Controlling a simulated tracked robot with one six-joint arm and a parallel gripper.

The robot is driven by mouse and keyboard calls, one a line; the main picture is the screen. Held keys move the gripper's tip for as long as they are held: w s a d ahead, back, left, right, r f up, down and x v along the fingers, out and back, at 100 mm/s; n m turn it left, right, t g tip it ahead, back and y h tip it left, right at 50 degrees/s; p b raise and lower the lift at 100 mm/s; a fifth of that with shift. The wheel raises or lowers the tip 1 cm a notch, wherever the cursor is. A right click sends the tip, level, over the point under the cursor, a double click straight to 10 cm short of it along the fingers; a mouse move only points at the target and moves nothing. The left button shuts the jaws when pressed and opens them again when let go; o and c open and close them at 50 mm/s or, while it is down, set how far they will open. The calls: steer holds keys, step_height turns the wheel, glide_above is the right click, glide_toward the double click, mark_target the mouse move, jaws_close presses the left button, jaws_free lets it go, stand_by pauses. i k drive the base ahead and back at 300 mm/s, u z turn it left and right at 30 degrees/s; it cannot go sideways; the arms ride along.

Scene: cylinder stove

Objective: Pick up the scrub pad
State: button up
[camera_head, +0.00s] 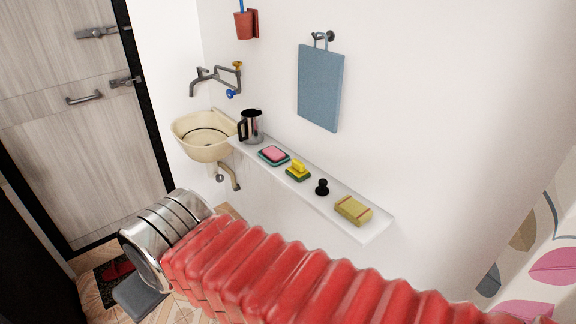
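On the white wall shelf (330,203), a yellow piece on a dark green pad (298,172) looks like the scrub pad. A pink block on a green base (274,155) lies to its left, so I cannot be certain which is meant. My red ribbed arm crosses the bottom of the picture and ends in a chrome joint at the lower left. A grey piece below that joint seems to be my gripper (140,296). It is well apart from the shelf, low and to the left. Its fingers are not clearly shown, and I see nothing held.
A metal mug (251,126) stands at the shelf's left end. A small black knob-shaped object (322,187) and a banded yellow block (353,210) are on the right.

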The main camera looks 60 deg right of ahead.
mark_target(297, 171)
steer(key=z, duration=0.3)
steer(key=i, duration=0.7)
steer(key=z, duration=1)
steer(key=i, duration=0.8)
steer(key=z, duration=0.5)
